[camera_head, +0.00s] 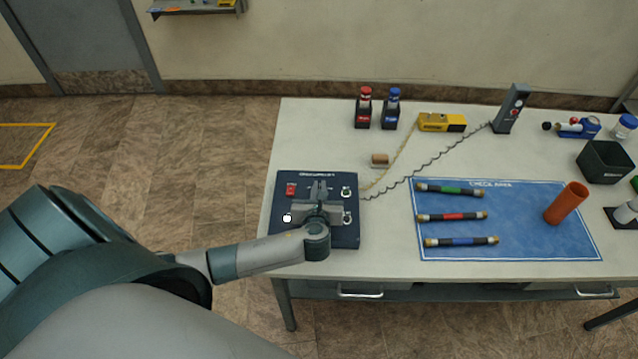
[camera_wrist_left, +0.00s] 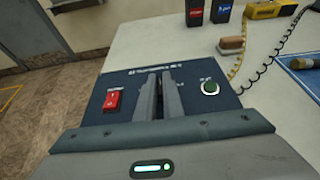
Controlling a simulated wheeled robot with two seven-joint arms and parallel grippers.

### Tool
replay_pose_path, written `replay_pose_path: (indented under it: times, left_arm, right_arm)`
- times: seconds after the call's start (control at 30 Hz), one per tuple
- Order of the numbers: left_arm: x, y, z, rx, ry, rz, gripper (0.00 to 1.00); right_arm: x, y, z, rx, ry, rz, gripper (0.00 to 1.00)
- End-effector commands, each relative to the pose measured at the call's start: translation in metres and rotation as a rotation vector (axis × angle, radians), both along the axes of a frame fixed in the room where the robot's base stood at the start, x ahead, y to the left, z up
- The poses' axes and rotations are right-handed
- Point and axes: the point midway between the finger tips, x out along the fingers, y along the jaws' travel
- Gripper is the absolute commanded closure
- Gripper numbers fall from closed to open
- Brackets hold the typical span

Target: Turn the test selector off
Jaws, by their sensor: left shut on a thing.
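The dark blue test panel (camera_head: 346,238) lies on the left end of the table. My left gripper (camera_head: 320,188) is over the middle of the panel, its fingers pointing toward the panel's far edge. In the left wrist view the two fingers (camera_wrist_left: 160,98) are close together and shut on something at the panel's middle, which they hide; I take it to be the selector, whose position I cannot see. A red switch (camera_wrist_left: 112,101) is left of the fingers and a green round button (camera_wrist_left: 210,88) is right of them. My right gripper is not in view.
A blue check-area mat (camera_head: 510,248) with several dark tubes and an orange cylinder (camera_head: 566,203) lies to the right. Coiled cords run from the panel to a yellow meter (camera_head: 441,122) and a grey upright device (camera_head: 511,108). Red and blue bottles (camera_head: 364,108) stand behind.

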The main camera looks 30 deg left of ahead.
Motion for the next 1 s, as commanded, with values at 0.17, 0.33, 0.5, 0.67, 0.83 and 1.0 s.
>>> replay_pose_path:
  times: [0.17,0.33,0.5,0.67,0.83,1.0]
  left_arm:
    - [0.0004,0.0001,0.0,0.001,0.0,0.01,1.0]
    - [0.0005,0.0003,0.0,0.001,0.0,0.01,1.0]
    - [0.0005,0.0003,0.0,0.001,-0.001,0.009,0.74]
    - [0.0004,0.0003,-0.0001,0.001,-0.001,0.009,0.74]
    - [-0.0001,0.0,0.0,0.001,-0.001,0.009,0.74]
    - [-0.0049,-0.0032,0.0015,-0.001,0.0,0.009,0.74]
  right_arm:
    - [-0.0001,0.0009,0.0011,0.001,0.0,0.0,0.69]
    - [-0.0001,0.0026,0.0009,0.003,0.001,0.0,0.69]
    - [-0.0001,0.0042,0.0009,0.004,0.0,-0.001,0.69]
    - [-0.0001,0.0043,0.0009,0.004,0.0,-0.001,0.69]
    - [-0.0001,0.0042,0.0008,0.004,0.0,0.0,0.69]
    - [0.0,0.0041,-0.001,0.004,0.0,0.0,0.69]
